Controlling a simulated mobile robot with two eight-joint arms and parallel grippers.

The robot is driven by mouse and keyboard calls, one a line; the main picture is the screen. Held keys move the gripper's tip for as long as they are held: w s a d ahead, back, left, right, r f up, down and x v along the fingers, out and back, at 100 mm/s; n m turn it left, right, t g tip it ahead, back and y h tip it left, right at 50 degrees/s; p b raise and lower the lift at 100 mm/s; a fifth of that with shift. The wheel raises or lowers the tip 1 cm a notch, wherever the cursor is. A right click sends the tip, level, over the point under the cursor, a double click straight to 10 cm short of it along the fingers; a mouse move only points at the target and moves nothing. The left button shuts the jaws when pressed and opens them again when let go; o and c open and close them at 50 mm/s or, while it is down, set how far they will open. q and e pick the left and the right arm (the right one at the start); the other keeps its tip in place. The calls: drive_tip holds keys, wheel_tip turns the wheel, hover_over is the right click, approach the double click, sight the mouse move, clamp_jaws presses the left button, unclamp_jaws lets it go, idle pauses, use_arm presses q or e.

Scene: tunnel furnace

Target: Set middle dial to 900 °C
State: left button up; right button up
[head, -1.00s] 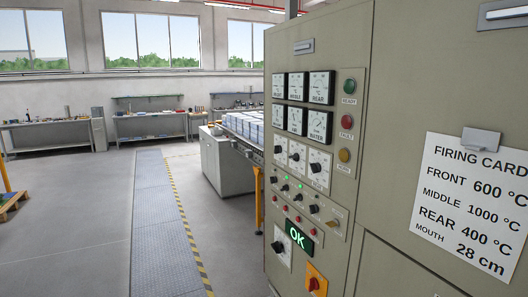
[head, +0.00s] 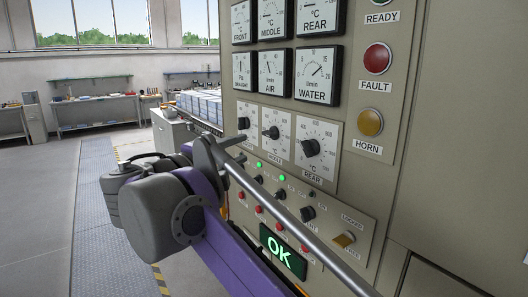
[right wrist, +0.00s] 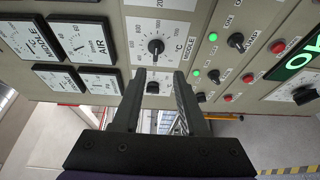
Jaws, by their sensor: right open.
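The middle dial (head: 272,132) is a black knob on a white scale plate, between the front dial (head: 243,123) and the rear dial (head: 310,147). In the right wrist view the middle dial (right wrist: 155,46) sits just beyond the fingertips, with the label MIDDLE beside it. Its exact setting is too small to read surely. My right gripper (right wrist: 160,75) is open and empty, its fingers pointing at the panel and apart from the knob. In the head view my right gripper (head: 228,148) is left of the dials, seen side-on. My left gripper is not in view.
Gauges (head: 271,72) sit above the dials. Small switches (head: 280,194), red buttons (head: 259,210) and a lit OK display (head: 283,251) are below. Fault (head: 377,58) and horn (head: 370,122) lamps are to the right. Open floor lies left of the cabinet.

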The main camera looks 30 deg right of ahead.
sight(267, 135)
drive_tip(key=x, duration=0.7)
drive_tip(key=r+x, duration=0.1)
drive_tip(key=x, duration=0.2)
drive_tip(key=shift+w+d, duration=0.1)
drive_tip(key=shift+d, duration=0.15)
drive_tip(key=shift+c, duration=0.3)
drive_tip(key=shift+p, duration=0.3)
clamp_jaws()
